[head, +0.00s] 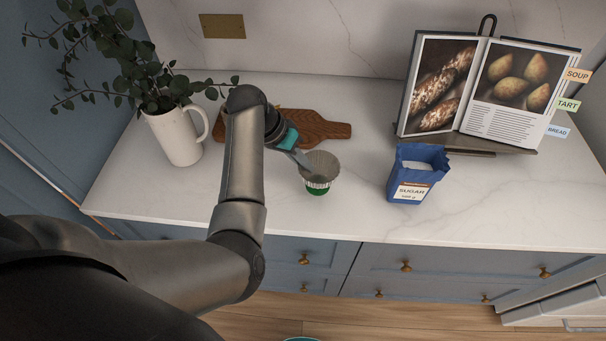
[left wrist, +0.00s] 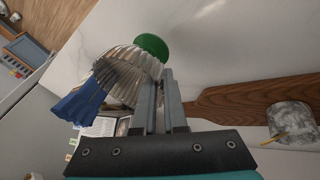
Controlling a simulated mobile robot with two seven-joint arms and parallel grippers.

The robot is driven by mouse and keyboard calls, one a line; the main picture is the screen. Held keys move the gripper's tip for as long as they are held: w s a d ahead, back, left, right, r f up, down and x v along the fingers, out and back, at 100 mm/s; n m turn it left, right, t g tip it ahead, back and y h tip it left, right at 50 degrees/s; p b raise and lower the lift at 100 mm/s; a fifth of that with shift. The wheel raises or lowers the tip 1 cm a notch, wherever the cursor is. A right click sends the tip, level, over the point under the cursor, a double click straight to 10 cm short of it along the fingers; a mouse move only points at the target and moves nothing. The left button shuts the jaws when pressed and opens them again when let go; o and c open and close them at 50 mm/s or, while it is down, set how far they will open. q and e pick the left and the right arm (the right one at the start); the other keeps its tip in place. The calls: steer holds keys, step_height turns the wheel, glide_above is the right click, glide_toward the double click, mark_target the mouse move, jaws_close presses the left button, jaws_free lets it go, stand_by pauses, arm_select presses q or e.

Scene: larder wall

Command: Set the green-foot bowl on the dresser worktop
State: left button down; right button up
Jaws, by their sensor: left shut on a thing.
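The green-foot bowl (head: 321,162) is a ribbed, pale grey-beige bowl with a green foot (head: 317,188). My left gripper (head: 304,165) is shut on the bowl's left rim. In the left wrist view the bowl (left wrist: 125,68) sits at the tips of my left gripper (left wrist: 170,78), with its green foot (left wrist: 152,46) toward the worktop. I cannot tell whether the foot touches the worktop. My right gripper is not in view.
A blue sugar bag (head: 413,176) stands right of the bowl, before an open cookbook (head: 485,90) on a stand. A wooden board (head: 325,130) lies behind. A white jug (head: 175,137) with leafy stems stands left. A marbled pot (left wrist: 292,122) shows in the left wrist view.

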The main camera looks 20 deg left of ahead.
arm_select(q)
steer(key=shift+f+b, duration=0.4)
steer(key=shift+f, duration=1.75)
steer(key=shift+f, duration=0.2)
steer(key=c, duration=1)
jaws_free()
steer(key=shift+a+r, duration=0.1)
steer(key=shift+r, duration=0.35)
steer(key=p+v, duration=0.2)
steer(key=v, duration=0.9)
steer(key=shift+s+a+r, duration=0.1)
steer(key=shift+s+r, duration=0.05)
steer(key=shift+r, duration=0.05)
